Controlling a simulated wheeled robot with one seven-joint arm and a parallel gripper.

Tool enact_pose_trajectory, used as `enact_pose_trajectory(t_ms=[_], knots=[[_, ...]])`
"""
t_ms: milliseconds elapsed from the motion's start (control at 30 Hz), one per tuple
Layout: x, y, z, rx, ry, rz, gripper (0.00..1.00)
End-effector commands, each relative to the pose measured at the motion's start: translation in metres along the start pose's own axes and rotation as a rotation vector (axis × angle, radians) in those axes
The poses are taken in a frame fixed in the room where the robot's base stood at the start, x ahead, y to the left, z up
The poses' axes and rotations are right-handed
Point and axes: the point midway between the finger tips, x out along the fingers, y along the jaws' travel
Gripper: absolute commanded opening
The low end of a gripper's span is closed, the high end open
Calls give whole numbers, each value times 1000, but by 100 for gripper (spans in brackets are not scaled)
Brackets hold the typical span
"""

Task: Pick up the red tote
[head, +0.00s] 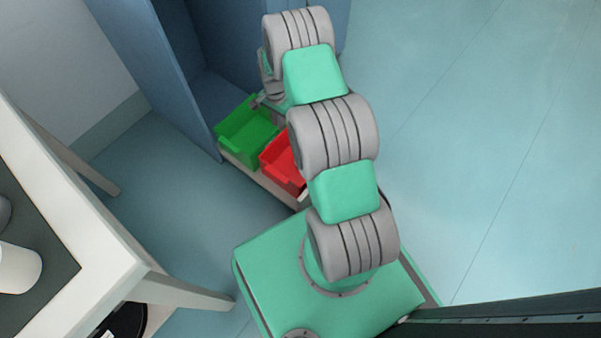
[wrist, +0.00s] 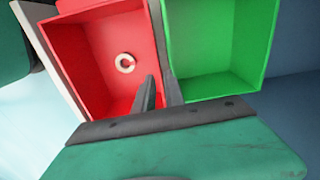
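The red tote (head: 282,166) stands low beside the green tote (head: 247,134), partly hidden behind my arm in the head view. In the wrist view the red tote (wrist: 92,64) is open-topped, with a small cream ring (wrist: 125,63) on its floor. The green tote (wrist: 216,45) is to its right and looks empty. My gripper (wrist: 158,88) is at the red tote's wall on the green tote's side. One dark finger is inside the red tote and the other is in the narrow gap between the totes. The fingers are close together with the red wall between them.
The totes sit on a low pale board (head: 262,181) by a blue cabinet (head: 160,62). A white table (head: 104,252) with a dark top inset stands at the left. The floor (head: 470,130) on the right is clear.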

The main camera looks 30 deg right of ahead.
Motion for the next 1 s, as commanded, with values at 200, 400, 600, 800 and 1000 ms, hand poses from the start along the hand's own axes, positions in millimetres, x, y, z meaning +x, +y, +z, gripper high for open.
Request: enact_pose_trajectory(t_ms=[200,400,600,800,1000], knots=[[58,4,-3,56,-6,9,15],[83,5,-2,53,-7,9,15],[117,5,-2,52,-6,9,15],[117,5,-3,51,-6,8,15],[117,5,-2,51,-6,9,1]])
